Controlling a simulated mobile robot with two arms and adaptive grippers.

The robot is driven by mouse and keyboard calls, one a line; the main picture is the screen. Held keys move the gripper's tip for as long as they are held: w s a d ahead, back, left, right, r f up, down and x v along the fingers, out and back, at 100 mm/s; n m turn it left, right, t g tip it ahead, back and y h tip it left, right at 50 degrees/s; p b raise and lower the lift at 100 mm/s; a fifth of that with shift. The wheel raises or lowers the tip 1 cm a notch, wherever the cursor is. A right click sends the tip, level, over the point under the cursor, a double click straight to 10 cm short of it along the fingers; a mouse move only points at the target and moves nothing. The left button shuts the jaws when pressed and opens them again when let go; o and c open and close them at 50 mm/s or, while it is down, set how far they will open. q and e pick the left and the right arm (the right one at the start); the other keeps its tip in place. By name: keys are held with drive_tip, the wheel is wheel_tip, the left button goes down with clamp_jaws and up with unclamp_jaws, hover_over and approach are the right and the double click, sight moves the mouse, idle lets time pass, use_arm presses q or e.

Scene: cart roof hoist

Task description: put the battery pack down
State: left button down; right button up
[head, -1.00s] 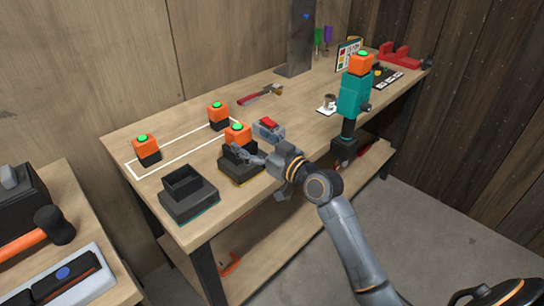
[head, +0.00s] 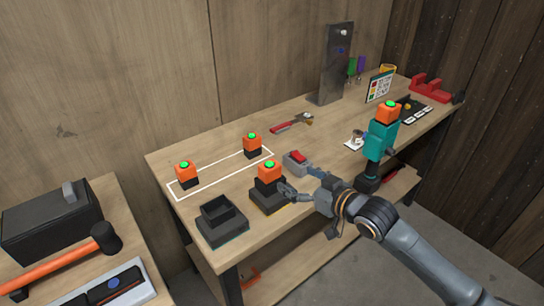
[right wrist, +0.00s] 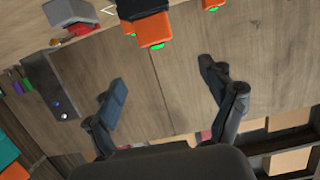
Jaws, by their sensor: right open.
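An orange battery pack with a green top (head: 269,172) sits upright in a dark charger-like base (head: 270,199) near the bench's front edge. My right gripper (head: 303,182) is open and empty just right of this pack. In the right wrist view its spread fingers (right wrist: 163,82) have bare wood between them, and an orange pack (right wrist: 153,27) shows beyond the tips. Two more packs stand by the white outline, one at the left (head: 186,172) and one farther back (head: 252,143). Another orange pack (head: 389,112) tops the teal drill (head: 380,140). My left gripper is out of view.
An empty dark base (head: 221,229) stands left of the occupied one. A grey and red object (head: 297,161) lies close behind my right gripper. A red-handled wrench (head: 291,124) and a grey upright post (head: 335,65) are farther back. A side bench (head: 128,248) holds a hammer (head: 62,264).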

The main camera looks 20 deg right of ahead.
sight(274, 170)
drive_tip(key=x, duration=0.2)
drive_tip(key=p+x, duration=0.1)
drive_tip(key=x, duration=0.2)
drive_tip(key=p+x, duration=0.1)
drive_tip(key=x, duration=0.2)
drive_tip(key=shift+w+d, duration=0.25)
drive_tip(key=shift+d, duration=0.05)
drive_tip(key=shift+w+a+f+p, duration=0.2)
drive_tip(key=shift+w+f+p, duration=0.15)
drive_tip(key=shift+p, duration=0.1)
drive_tip(key=w, duration=0.1)
drive_tip(key=w+a+f, duration=0.1)
drive_tip(key=w+f+p, duration=0.1)
drive_tip(key=shift+w+a+f, duration=0.15)
drive_tip(key=shift+w+a, duration=0.1)
drive_tip(key=c, duration=1.3)
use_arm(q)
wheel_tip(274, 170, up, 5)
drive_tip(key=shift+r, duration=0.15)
use_arm(e)
drive_tip(key=c, duration=0.3)
drive_tip(key=shift+c, duration=0.2)
